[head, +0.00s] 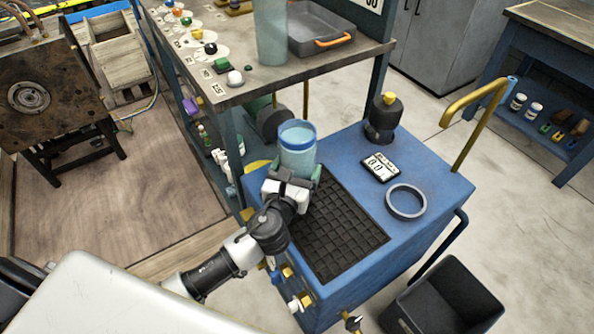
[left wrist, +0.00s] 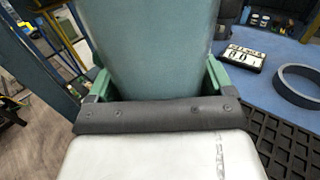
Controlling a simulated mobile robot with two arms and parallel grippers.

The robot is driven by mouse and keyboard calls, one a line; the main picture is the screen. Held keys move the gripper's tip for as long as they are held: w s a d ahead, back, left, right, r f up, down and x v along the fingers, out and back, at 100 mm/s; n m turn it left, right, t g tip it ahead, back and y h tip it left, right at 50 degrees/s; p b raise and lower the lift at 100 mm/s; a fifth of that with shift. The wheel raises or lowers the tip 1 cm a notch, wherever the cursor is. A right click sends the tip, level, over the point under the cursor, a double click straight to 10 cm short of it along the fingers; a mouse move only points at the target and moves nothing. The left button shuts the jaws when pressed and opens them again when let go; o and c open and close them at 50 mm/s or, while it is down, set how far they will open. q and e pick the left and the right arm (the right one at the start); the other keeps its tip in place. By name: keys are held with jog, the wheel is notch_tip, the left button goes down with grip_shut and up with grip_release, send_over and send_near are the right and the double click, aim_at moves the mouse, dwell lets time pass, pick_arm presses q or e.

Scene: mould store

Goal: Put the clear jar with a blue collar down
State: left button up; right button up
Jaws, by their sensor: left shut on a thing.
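The clear jar with a blue collar (head: 297,150) is upright in my left gripper (head: 293,180), over the back left part of the blue cart top. The blue collar rings its upper end. In the left wrist view the jar (left wrist: 155,45) fills the space between the green fingers of my left gripper (left wrist: 155,85), which is shut on it. The jar's lower end is hidden by the gripper, so I cannot tell whether it touches the cart. My right gripper is in neither view.
A workbench (head: 235,85) with a tall cylinder (head: 270,35) and a grey tray (head: 318,30) stands behind. A dark bin (head: 450,300) is at front right.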

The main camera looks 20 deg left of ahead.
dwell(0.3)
pick_arm(q)
jog(key=o, duration=1.1)
jog(key=shift+f, duration=0.1)
jog(key=o, duration=0.3)
jog(key=s, duration=1.2)
